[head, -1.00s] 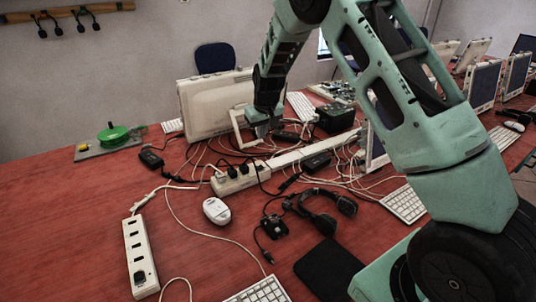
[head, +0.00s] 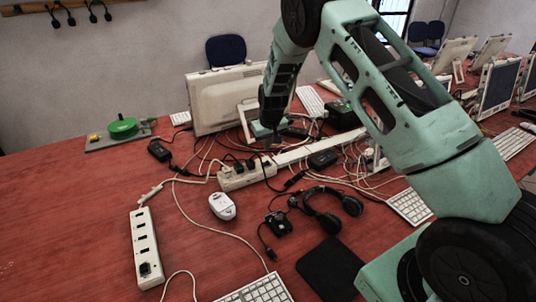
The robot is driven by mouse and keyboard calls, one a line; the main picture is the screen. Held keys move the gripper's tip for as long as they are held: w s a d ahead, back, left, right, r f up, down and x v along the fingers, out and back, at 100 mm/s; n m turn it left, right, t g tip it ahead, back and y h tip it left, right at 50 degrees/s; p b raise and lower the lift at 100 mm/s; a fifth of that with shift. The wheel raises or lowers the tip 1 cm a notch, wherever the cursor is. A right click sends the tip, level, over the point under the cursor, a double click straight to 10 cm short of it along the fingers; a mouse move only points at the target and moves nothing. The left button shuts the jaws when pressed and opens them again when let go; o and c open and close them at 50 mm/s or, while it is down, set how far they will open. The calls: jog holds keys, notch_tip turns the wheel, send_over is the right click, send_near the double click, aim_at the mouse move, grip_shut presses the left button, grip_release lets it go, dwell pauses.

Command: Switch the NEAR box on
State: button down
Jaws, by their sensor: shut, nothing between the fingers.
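Two white multi-socket boxes lie on the red table. The nearer one (head: 147,249) is at the front left, with a row of dark sockets and a black part at its near end. The other (head: 247,175) lies in the middle with black plugs in it. Which parts are switches, and whether they are on, is too small to tell. My gripper (head: 269,141) points down, shut and empty, above the cables just behind the middle box. It is well to the right of and behind the front-left box. Its fingertips are small and dark against the cables.
White and black cables tangle around the middle box and a long white strip (head: 310,149). A white mouse (head: 222,206), headphones (head: 330,207), a black pad (head: 331,268) and a keyboard (head: 258,290) lie in front. A monitor (head: 222,98) stands behind. The left table is mostly clear.

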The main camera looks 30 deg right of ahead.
aim_at(267, 161)
jog(key=x, duration=0.2)
jog(key=p+x, duration=0.1)
jog(key=x, duration=0.1)
jog(key=s+x, duration=0.1)
jog(key=x, duration=0.1)
jog(key=shift+d+f+p, duration=0.25)
jog(key=shift+f+p, duration=0.1)
jog(key=shift+f, duration=0.1)
